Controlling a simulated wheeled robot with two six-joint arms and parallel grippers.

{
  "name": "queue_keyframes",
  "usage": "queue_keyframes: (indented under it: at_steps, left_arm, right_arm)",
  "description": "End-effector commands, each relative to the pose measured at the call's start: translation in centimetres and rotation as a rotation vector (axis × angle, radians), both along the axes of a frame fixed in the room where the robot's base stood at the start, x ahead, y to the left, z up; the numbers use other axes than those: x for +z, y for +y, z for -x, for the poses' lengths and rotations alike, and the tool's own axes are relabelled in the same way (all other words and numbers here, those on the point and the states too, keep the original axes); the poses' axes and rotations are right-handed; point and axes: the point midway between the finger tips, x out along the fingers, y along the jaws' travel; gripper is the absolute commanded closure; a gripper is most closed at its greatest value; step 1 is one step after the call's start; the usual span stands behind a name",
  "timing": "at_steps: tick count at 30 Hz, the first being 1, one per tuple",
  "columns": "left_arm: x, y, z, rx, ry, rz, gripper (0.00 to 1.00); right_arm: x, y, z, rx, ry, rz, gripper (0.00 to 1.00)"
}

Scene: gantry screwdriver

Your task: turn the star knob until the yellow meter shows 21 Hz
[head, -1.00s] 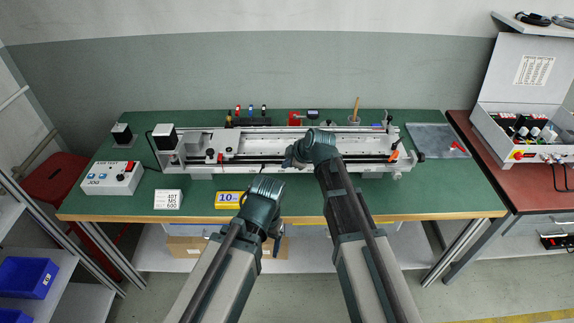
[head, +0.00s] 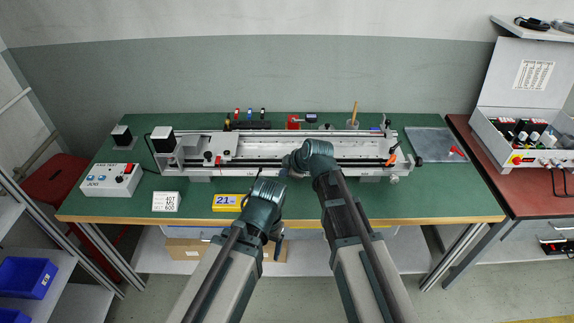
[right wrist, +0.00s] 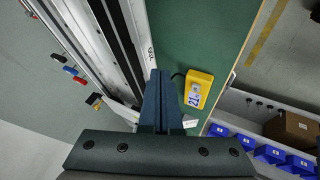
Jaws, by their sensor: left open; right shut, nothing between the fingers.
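The yellow meter (head: 228,202) lies on the green bench in front of the gantry; its display reads 21. It also shows in the right wrist view (right wrist: 198,89). The long grey gantry (head: 250,146) stands along the bench. A dark knob (head: 418,161) sits at its right end; I cannot tell if this is the star knob. My right gripper (head: 287,163) is at the gantry's front edge, near its middle. Its fingers are shut and empty in the right wrist view (right wrist: 162,75). My left gripper (head: 264,190) is open, right of the meter, its fingers mostly hidden.
A white box with printed text (head: 166,201) stands left of the meter. A control box with buttons (head: 110,180) is at the bench's left end. A grey mat (head: 432,141) with a red-handled tool lies at the right. The front right of the bench (head: 440,195) is clear.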

Motion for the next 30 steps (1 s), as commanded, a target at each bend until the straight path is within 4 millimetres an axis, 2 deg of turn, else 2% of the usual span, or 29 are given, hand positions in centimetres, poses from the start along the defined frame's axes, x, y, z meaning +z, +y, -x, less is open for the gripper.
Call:
queue_keyframes:
  at_steps: [1,9,13,18,30]
  left_arm:
    - [1.8,0.0,0.0,0.0,0.0,0.0,0.21]
    - [5.9,0.0,0.0,0.0,0.0,0.0,0.21]
    - [7.4,0.0,0.0,0.0,0.0,0.0,0.21]
    - [8.0,0.0,0.0,0.0,0.0,0.0,0.21]
    - [7.9,0.0,0.0,0.0,0.0,0.0,0.21]
  right_arm:
    - [1.8,-0.6,0.6,-0.003,-0.001,0.0,1.0]
    - [5.9,-2.5,3.0,-0.002,0.0,0.0,1.0]
    - [7.3,-3.3,4.0,-0.003,0.001,-0.001,1.0]
    - [8.0,-3.8,4.5,-0.002,0.002,0.0,1.0]
    - [7.9,-3.8,4.5,0.0,0.001,0.0,1.0]
